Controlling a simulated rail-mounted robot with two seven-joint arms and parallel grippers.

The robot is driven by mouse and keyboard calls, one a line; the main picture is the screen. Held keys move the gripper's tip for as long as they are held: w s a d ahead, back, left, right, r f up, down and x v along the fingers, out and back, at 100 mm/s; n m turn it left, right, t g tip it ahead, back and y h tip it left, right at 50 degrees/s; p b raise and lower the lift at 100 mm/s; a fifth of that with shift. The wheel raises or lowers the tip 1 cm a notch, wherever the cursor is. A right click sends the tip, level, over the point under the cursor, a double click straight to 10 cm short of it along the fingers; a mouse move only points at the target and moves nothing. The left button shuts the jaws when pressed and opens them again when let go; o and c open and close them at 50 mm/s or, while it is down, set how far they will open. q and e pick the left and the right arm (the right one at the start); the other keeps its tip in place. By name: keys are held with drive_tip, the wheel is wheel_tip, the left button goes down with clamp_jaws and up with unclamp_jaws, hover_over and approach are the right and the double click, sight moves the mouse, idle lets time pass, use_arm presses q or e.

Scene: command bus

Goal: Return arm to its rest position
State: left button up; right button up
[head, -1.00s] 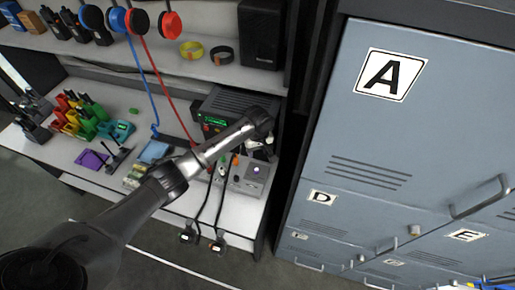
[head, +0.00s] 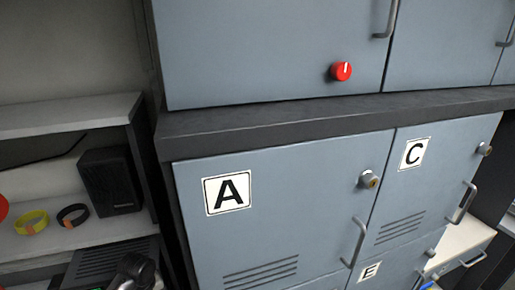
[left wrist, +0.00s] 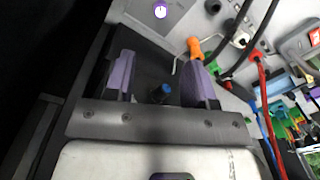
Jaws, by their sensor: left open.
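My left gripper (left wrist: 160,82) is open in the left wrist view, with its two purple-padded fingers apart. A small blue-tipped item (left wrist: 166,90) shows between the fingers, but I cannot tell how far beyond them it lies. Nothing is visibly held. In the head view only a dark piece of my left arm (head: 137,270) shows at the bottom left, and the gripper itself is out of frame. My right gripper is in neither view.
A grey panel in the wrist view carries a purple-ringed knob (left wrist: 160,11), an orange plug (left wrist: 195,48) and black cables. A red cable (left wrist: 264,95) hangs near. The head view shows locker A (head: 228,194), a red knob (head: 341,71) and a black speaker (head: 110,181).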

use_arm(q)
drive_tip(key=w+d+r+m+t, duration=0.1)
drive_tip(key=d+r+m+t, duration=0.2)
drive_tip(key=r+m, duration=0.25)
drive_tip(key=d+r+m+t+y, duration=0.1)
drive_tip(key=d+r+m+t, duration=0.1)
drive_tip(key=r+m+t, duration=0.3)
drive_tip(key=w+d+r+m+t, duration=0.1)
drive_tip(key=d+r+m, duration=0.2)
drive_tip(key=r, duration=0.4)
drive_tip(key=s+d+f+t, duration=0.1)
drive_tip(key=s+d+f, duration=0.1)
drive_tip(key=s, duration=0.5)
drive_tip(key=s+d+f+t, duration=0.1)
drive_tip(key=s+d, duration=0.1)
drive_tip(key=s, duration=0.5)
drive_tip(key=s+d+f+n+g+h, duration=0.1)
drive_tip(key=s+f+g, duration=0.2)
drive_tip(key=s+f, duration=0.7)
drive_tip(key=s+d+f+n+g, duration=0.1)
drive_tip(key=s+f+g, duration=0.45)
drive_tip(key=s, duration=0.75)
wheel_tip(320, 180, up, 11)
drive_tip(key=t+p, duration=0.1)
drive_tip(key=p, duration=1.1)
drive_tip(key=shift+s+a, duration=0.2)
drive_tip(key=shift+s, duration=0.25)
drive_tip(key=shift+f+t, duration=0.1)
drive_tip(key=shift+t, duration=0.15)
